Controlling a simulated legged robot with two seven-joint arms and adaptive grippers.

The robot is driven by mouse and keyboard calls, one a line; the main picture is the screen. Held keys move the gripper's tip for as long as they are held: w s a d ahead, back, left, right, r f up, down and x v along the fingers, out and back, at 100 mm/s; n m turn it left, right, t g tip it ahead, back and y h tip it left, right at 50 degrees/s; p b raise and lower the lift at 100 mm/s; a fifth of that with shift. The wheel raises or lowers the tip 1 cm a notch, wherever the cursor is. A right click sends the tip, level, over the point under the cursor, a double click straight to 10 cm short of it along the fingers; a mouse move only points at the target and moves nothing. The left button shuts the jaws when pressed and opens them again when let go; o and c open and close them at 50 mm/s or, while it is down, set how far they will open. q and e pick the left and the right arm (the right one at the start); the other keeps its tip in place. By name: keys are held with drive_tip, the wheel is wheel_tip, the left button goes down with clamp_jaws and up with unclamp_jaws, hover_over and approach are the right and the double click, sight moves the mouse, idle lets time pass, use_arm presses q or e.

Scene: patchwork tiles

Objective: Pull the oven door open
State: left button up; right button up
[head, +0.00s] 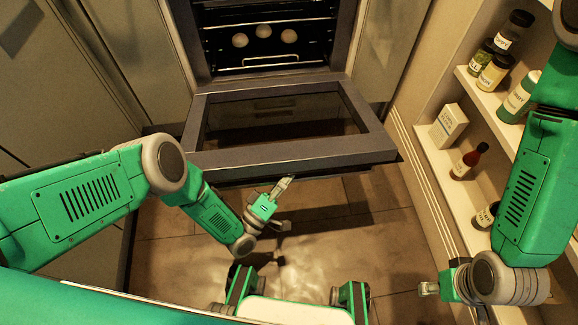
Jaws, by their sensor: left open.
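The oven door (290,152) is swung down and stands wide open, with its dark window in the middle. The oven (268,35) shows its racks and several pale round items inside. My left gripper (283,186) is just in front of the door's front edge, at its middle; it is open, and I cannot tell if it touches the door. A dark strip runs under the front edge; I cannot make out the handle clearly. My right gripper (428,289) is low at the right, well apart from the door, and its fingers are too small to read.
Shelves (480,95) on the right wall hold several jars, a white box (448,125) and a red sauce bottle (468,160). Grey cabinets (60,70) stand at the left. Tiled floor (350,215) lies free in front of the door.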

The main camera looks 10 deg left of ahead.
sight(284, 174)
use_arm(q)
drive_tip(key=r, duration=0.4)
drive_tip(key=shift+s+d+r, duration=0.15)
drive_tip(key=shift+s+r, duration=0.05)
drive_tip(key=shift+r, duration=0.1)
drive_tip(key=shift+s+r, duration=0.15)
drive_tip(key=shift+r, duration=0.3)
drive_tip(key=shift+s+a+f, duration=0.55)
drive_tip(key=shift+a+f, duration=0.2)
drive_tip(key=shift+f, duration=0.05)
drive_tip(key=shift+s+a+f, duration=0.5)
drive_tip(key=shift+a+f, duration=0.25)
drive_tip(key=shift+f, duration=0.05)
drive_tip(key=s+a+f, duration=0.5)
drive_tip(key=a+f, duration=0.2)
drive_tip(key=shift+f, duration=0.15)
drive_tip(key=shift+s+d, duration=0.1)
